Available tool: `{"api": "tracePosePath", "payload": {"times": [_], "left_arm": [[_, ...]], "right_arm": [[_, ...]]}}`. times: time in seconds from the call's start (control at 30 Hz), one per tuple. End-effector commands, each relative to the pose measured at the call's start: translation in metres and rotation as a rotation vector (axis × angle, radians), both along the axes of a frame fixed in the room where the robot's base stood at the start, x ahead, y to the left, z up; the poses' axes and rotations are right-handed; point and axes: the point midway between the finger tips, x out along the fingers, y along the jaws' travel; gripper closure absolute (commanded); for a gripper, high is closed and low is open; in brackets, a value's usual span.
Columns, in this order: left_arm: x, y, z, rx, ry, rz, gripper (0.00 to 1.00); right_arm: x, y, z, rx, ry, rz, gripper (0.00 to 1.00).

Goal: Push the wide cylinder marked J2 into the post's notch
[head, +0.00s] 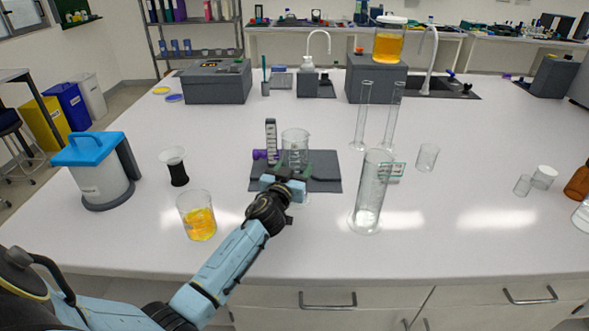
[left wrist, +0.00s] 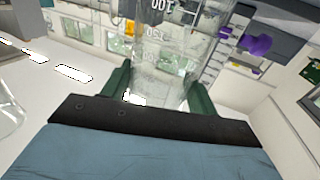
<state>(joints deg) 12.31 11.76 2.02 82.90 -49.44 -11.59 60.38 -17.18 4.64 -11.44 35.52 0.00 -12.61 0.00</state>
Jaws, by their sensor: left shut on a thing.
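A wide clear graduated cylinder (head: 295,143) stands upright at the dark mat (head: 322,183). My left gripper (head: 286,178) is shut on it low down; in the left wrist view its green fingers (left wrist: 153,92) sit on both sides of the glass (left wrist: 160,52). I cannot read a J2 mark on it. A dark post with a white scale (head: 270,134) and a purple knob (head: 261,154) stands just left of the cylinder; the knob also shows in the left wrist view (left wrist: 257,43). The notch is hidden, and I cannot tell whether glass and post touch. My right gripper is out of view.
A tall clear cylinder (head: 369,200) stands right of the mat, with slim glass tubes (head: 362,118) behind. A beaker of orange liquid (head: 199,222), a black-based funnel cup (head: 176,166) and a blue-lidded bin (head: 98,178) stand left. The front edge is clear.

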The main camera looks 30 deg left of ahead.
Motion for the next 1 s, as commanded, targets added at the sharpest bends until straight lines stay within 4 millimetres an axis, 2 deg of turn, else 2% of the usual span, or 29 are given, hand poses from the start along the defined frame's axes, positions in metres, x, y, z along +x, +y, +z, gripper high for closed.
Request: {"api": "tracePosePath", "payload": {"times": [0.17,1.0], "left_arm": [[0.002,0.001,0.0,0.0,0.0,0.001,0.73],[0.044,0.028,-0.001,0.001,-0.001,0.001,0.73]], "right_arm": [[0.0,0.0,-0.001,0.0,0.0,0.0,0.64],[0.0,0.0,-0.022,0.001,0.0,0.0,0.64]]}}
